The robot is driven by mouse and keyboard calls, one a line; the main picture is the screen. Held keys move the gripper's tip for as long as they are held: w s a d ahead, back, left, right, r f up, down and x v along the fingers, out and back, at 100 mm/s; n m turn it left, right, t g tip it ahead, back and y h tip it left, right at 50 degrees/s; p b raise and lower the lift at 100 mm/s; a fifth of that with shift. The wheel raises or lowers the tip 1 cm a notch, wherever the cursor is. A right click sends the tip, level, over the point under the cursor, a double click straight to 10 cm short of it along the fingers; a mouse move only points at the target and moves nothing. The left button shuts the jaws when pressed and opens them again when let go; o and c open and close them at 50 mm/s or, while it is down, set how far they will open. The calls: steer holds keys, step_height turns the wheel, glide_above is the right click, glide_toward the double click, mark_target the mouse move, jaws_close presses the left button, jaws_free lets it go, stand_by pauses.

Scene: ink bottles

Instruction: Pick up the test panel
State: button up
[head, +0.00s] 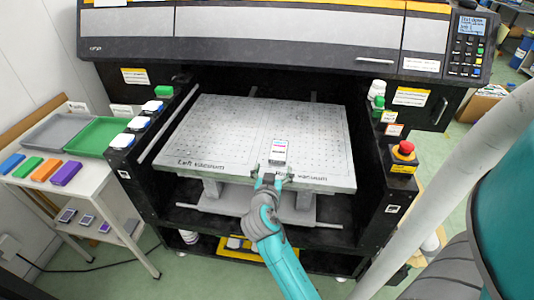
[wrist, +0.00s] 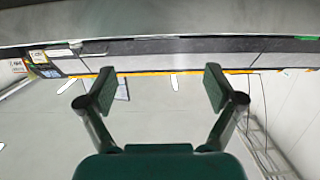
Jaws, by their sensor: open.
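The test panel (head: 279,147) is a small white card with coloured marks near its top. It lies on the grey perforated vacuum bed (head: 215,130) of the printer, close to the bed's front edge and right of its middle. My gripper (head: 271,179) is at the bed's front edge, just below the panel in the head view. I cannot tell whether it touches the bed or panel. In the wrist view my gripper (wrist: 159,88) has its two fingers wide apart with nothing held between them. The panel cannot be made out in the wrist view.
The black printer body (head: 270,38) overhangs the bed. A side table (head: 85,195) at left holds a grey tray (head: 58,130), a green tray (head: 97,137) and coloured blocks.

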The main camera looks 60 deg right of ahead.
glide_toward(279, 150)
steer(key=x, duration=0.2)
steer(key=shift+w+d, duration=0.25)
steer(key=shift+w, duration=0.1)
steer(key=shift+x, duration=2.6)
steer(key=shift+s+f, duration=0.1)
steer(key=shift+s, duration=0.05)
steer(key=c, duration=1.3)
steer(key=shift+c, duration=0.2)
